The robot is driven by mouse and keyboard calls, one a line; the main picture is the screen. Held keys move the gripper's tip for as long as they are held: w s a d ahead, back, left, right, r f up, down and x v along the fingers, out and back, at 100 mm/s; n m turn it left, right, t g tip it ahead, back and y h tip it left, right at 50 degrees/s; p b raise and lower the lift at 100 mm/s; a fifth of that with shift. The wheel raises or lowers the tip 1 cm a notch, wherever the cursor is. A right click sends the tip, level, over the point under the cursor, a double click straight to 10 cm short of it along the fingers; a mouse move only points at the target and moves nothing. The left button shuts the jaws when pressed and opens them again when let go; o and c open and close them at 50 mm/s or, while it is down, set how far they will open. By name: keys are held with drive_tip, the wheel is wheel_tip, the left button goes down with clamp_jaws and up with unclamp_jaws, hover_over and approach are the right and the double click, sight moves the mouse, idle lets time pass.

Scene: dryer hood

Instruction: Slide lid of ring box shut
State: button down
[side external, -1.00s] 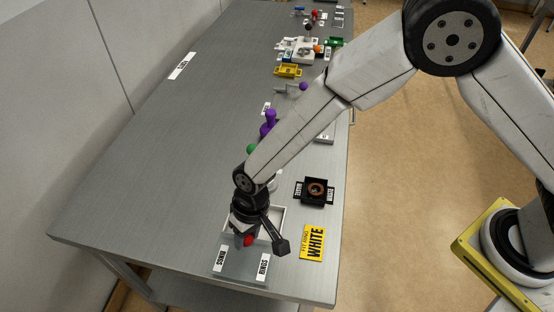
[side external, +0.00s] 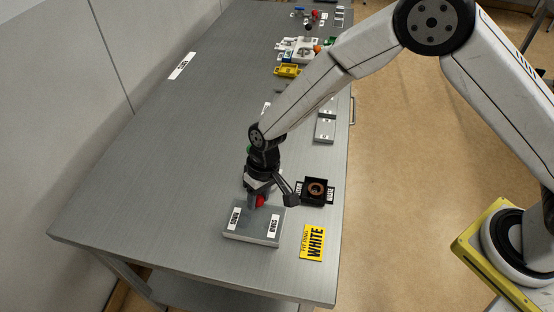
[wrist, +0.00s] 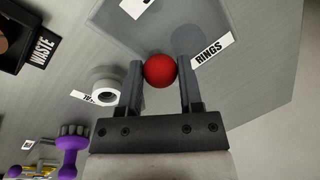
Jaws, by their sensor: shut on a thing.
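The ring box is at the front of the bench, with its grey lid (side external: 252,226) lying over it. The lid carries white labels, and one reads RINGS (wrist: 212,50) in the wrist view. A red ball knob (wrist: 160,70) stands on the lid; it also shows in the side view (side external: 260,201). My gripper (wrist: 160,80) is shut on the red knob, with one finger on each side. The lid appears to cover the box top in the side view. The box's far edge is partly hidden by my gripper.
A black waste tray (side external: 317,190) holding a brown ring is right of the box. In the wrist view, a white roll-like part (wrist: 108,88) and a purple object (wrist: 71,150) stand nearby. Bench left is clear.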

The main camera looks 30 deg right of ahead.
drive_tip(key=shift+w+d, duration=0.2)
drive_tip(key=shift+c, duration=1.5)
unclamp_jaws()
drive_tip(key=shift+o, duration=0.2)
drive_tip(key=shift+r, duration=0.1)
wheel_tip(320, 180, up, 8)
drive_tip(key=d, duration=0.1)
drive_tip(key=shift+w+d+f, duration=0.15)
drive_tip(key=shift+d+f, duration=0.05)
drive_tip(key=s+d+r+t, duration=0.1)
drive_tip(key=s+d, duration=0.3)
drive_tip(key=d, duration=0.4)
drive_tip(key=s+d+r+m+t+h, duration=0.1)
drive_tip(key=s+d+r, duration=0.2)
drive_tip(key=s+d, duration=0.2)
drive_tip(key=s+d+r+m+t+h, duration=0.1)
drive_tip(key=s+d, duration=0.3)
drive_tip(key=d, duration=0.7)
drive_tip(key=shift+s+d+r, duration=0.25)
drive_tip(key=shift+r, duration=0.55)
